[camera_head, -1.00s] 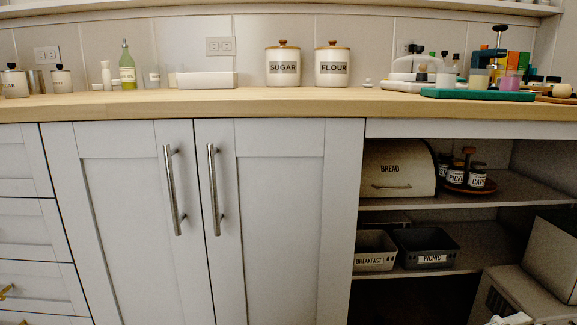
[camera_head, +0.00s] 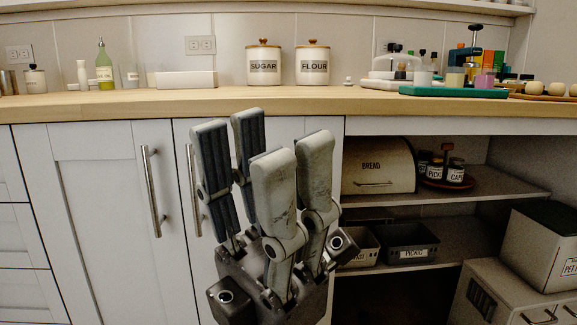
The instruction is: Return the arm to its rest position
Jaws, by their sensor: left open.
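My left gripper (camera_head: 256,160) stands upright in the lower middle of the head view, in front of the white cabinet doors (camera_head: 95,190). Its light fingers with dark pads point up and are spread apart. Nothing shows between them. The gripper hides much of the right-hand door and part of the breakfast bin (camera_head: 362,247). My right gripper is not in view.
The wooden counter (camera_head: 130,104) holds a sugar canister (camera_head: 264,66), a flour canister (camera_head: 312,68) and a green tray (camera_head: 453,92). Open shelves at right hold a bread box (camera_head: 378,167) and a picnic bin (camera_head: 411,245). A pet food box (camera_head: 540,250) stands lower right.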

